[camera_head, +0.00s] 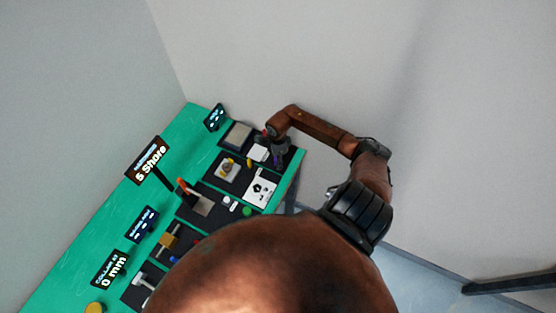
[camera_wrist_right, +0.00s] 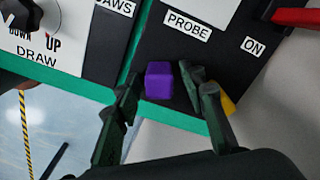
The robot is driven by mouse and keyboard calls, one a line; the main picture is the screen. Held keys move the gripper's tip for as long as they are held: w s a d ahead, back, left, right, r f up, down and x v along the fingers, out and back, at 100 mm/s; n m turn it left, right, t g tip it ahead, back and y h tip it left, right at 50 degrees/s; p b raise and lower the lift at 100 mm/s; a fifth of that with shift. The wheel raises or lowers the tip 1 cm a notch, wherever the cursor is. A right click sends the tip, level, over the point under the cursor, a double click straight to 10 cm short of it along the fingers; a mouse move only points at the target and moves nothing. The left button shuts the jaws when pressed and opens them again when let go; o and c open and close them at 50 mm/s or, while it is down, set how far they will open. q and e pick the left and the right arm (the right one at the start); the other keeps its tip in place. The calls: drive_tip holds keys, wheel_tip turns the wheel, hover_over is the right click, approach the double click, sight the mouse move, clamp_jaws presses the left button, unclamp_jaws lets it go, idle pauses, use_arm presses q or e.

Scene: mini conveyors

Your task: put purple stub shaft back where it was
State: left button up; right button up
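A small purple block-like piece (camera_wrist_right: 159,81), which looks like the purple stub shaft, is on a dark panel near the "PROBE" label in the right wrist view. My right gripper (camera_wrist_right: 162,88) is open, with its dark green fingers on either side of the purple piece and gaps visible between. I cannot tell whether the piece stands in a hole or lies on the panel. In the head view my right gripper (camera_head: 277,153) is over the far right end of the green table, and the purple piece cannot be made out there. My left gripper is not in view.
The green table (camera_head: 88,232) carries several dark station panels and sign boards, including a "5 Shore" sign (camera_head: 149,160). In the right wrist view a yellow piece (camera_wrist_right: 228,104) is beside the right finger, and a red part (camera_wrist_right: 296,17) is at the top right.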

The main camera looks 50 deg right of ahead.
drive_tip(key=shift+r, duration=0.15)
drive_tip(key=shift+d+r, duration=0.1)
drive_tip(key=shift+r, duration=0.2)
wheel_tip(320, 180, up, 12)
drive_tip(key=b, duration=0.2)
drive_tip(key=shift+f, duration=0.25)
